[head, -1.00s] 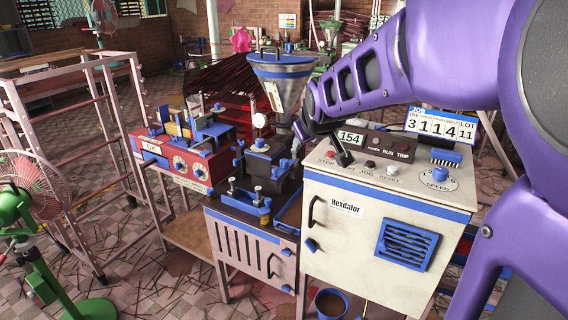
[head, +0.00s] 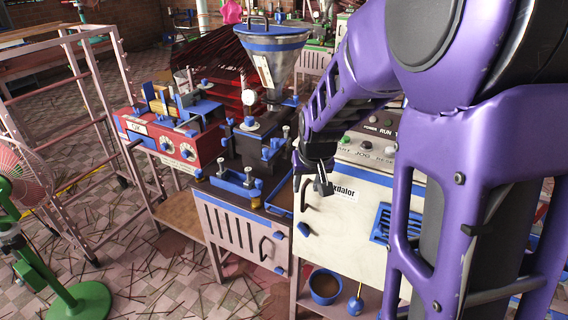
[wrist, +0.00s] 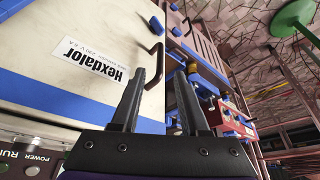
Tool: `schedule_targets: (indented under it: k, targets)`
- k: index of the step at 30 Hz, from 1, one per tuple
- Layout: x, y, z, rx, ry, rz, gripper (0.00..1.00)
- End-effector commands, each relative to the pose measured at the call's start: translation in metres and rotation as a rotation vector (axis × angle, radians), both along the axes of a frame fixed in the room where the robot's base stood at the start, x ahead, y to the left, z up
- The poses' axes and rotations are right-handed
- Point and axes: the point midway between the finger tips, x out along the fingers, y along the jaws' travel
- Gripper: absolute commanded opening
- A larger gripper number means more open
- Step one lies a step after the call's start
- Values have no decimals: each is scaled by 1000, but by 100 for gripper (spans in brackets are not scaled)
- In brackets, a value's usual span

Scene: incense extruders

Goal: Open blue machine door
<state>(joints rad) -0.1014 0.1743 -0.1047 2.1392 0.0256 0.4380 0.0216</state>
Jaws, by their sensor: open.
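The cream cabinet with blue trim and a "Hexdalor" label (head: 345,228) stands right of centre in the head view. Its door front also fills the left of the wrist view (wrist: 65,70). A dark bar handle (wrist: 155,60) is on the door's edge, with a blue latch knob (head: 303,229) below it in the head view. My gripper (head: 322,188) is open and empty in front of the door's upper left part. In the wrist view its fingertips (wrist: 162,75) point towards the handle, which shows near the left finger. I cannot tell whether they touch.
A neighbouring cream cabinet (head: 235,228) with slots and its own dark handle (head: 265,250) stands to the left. A blue bucket (head: 324,286) of brown stuff is below. A green-stand fan (head: 75,298) and a pink rack (head: 92,130) stand farther left.

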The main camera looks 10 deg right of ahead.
Motion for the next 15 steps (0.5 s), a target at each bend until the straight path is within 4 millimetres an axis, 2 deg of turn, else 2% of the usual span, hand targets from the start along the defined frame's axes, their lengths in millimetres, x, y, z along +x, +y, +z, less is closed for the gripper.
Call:
schedule_targets:
  k: [1, 6, 9, 15]
  targets:
    - [4, 0, -14, -1, 5, 0, 45]
    - [18, -1, -47, 0, 4, -1, 45]
    - [24, -1, -62, -1, 2, 0, 45]
    - [33, -1, -80, 0, 0, 0, 45]
